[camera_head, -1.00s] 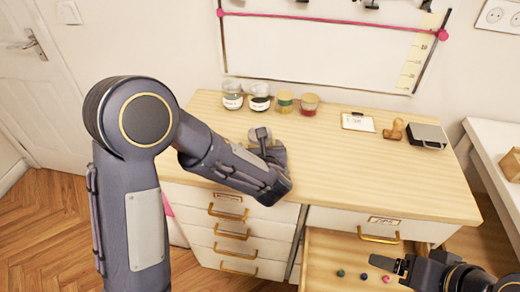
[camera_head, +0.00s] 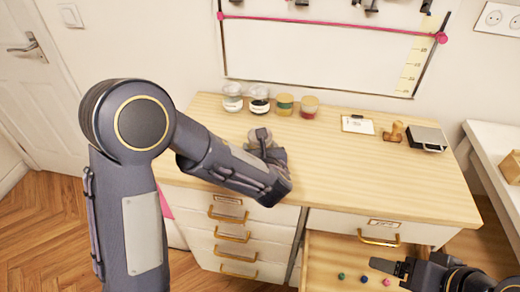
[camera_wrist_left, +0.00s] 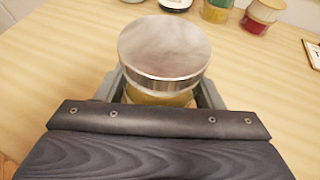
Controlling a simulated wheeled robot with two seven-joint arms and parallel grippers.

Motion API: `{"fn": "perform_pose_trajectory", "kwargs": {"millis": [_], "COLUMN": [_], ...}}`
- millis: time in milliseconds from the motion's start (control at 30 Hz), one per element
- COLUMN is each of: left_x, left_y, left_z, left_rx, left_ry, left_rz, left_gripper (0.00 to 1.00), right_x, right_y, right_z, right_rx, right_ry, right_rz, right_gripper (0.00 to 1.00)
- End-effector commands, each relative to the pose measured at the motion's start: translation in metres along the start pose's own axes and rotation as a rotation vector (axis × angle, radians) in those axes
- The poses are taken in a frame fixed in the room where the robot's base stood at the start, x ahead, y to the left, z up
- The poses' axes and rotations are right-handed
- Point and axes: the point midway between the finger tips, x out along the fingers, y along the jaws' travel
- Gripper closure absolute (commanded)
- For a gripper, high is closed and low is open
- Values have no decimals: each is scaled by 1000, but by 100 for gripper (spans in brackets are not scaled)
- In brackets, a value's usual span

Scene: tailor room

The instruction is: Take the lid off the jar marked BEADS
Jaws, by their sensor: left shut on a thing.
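My left gripper (camera_wrist_left: 162,92) is shut on a round jar (camera_wrist_left: 158,97) with a flat silver lid (camera_wrist_left: 165,48). The fingers sit at both sides of the jar's yellowish part, below the lid. The lid is on the jar. No marking on this jar can be read. In the head view the lid (camera_head: 259,135) shows over the desk, with the left arm hiding much of the gripper. My right gripper (camera_head: 385,267) is at the lower right above the open drawer; its finger opening is unclear.
Several other jars stand at the desk's back: a clear one (camera_head: 232,98), a dark-filled one (camera_head: 259,100), a green-yellow one (camera_head: 284,105) and a red one (camera_head: 309,107). A card (camera_head: 357,124), a wooden stamp (camera_head: 393,132) and a dark box (camera_head: 427,138) are right. The desk's middle is clear.

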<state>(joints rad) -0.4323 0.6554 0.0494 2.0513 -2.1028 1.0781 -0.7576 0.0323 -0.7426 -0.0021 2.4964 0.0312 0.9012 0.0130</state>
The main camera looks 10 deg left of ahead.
Motion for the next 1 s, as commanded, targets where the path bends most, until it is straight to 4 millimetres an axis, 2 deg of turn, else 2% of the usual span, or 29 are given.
{"fn": "perform_pose_trajectory", "kwargs": {"millis": [167, 267, 467, 700, 833, 1000], "left_x": [-10, -31, -84, -144, -163, -175], "left_y": [0, 0, 5, 11, 14, 15], "left_z": [26, 36, 64, 62, 62, 61], "left_rx": [-6, -4, -7, -2, -2, -1], "left_ry": [-6, -6, -6, -4, -2, -2], "left_rz": [-2, -7, -7, -6, -4, -2], "left_gripper": [66, 66, 66, 66, 67, 67], "right_x": [-4, -4, -9, -8, -8, -9], "right_y": [-2, -2, -4, -4, -4, -4], "right_z": [-2, -2, -5, -4, -4, -4], "right_rx": [0, 0, 0, 0, 0, 0], "right_ry": [0, 0, 0, 0, 0, 0], "right_rz": [0, 0, 0, 0, 0, 0], "right_gripper": [21, 21, 21, 21, 21, 21]}}
